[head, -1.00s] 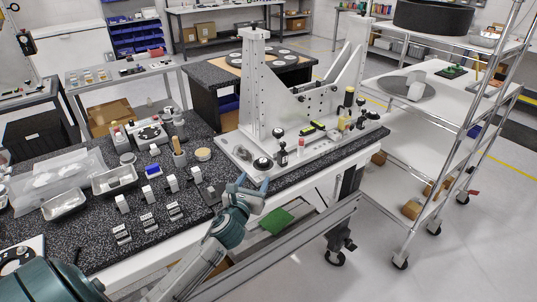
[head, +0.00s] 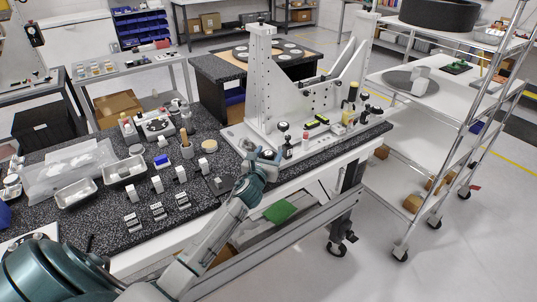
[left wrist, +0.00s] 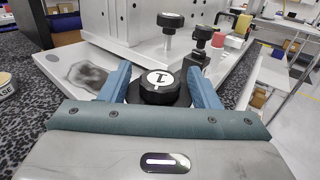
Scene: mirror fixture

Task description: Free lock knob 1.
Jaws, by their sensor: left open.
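Lock knob 1 (left wrist: 160,84) is a black knob with a white cap marked "1", low at the front left corner of the grey mirror fixture (head: 300,95). My left gripper (head: 262,155) is at this knob. In the left wrist view its blue fingers (left wrist: 160,88) stand open on either side of the knob; I cannot tell whether they touch it. In the head view the gripper hides most of the knob. My right gripper is not in view.
Small blocks and trays (head: 75,193) cover the speckled bench to the left. A wire cart (head: 440,120) stands right.

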